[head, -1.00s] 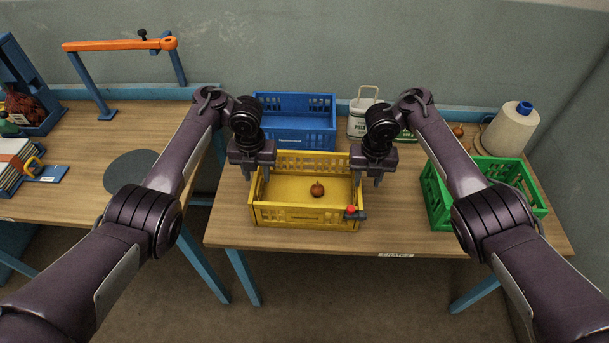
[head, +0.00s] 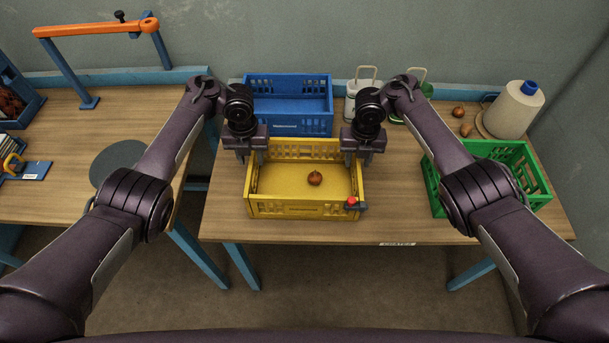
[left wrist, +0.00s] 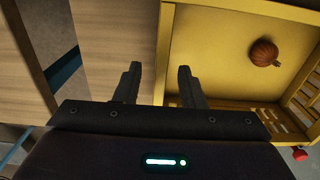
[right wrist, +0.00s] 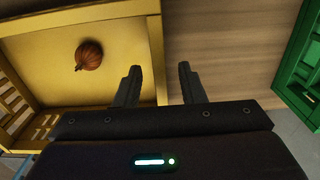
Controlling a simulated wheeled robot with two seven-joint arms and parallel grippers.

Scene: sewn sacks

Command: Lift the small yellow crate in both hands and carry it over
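The small yellow crate (head: 290,210) stands on the right-hand table with a round brown onion (head: 315,178) inside. My left gripper (head: 251,156) is at the crate's left wall, toward the back. In the left wrist view its fingers (left wrist: 158,85) are apart, with the wall's rim (left wrist: 163,45) running between them. My right gripper (head: 357,158) is at the right wall. In the right wrist view its fingers (right wrist: 159,85) are also apart, with that rim (right wrist: 161,40) between them. I cannot tell how deep the fingers reach.
A blue crate (head: 290,124) stands right behind the yellow one. A green crate (head: 495,210) is to the right. A red-knobbed object (head: 354,203) is at the yellow crate's front right corner. Left table (head: 110,125) is across a gap, with an orange-topped frame (head: 95,28) and dark disc (head: 118,160).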

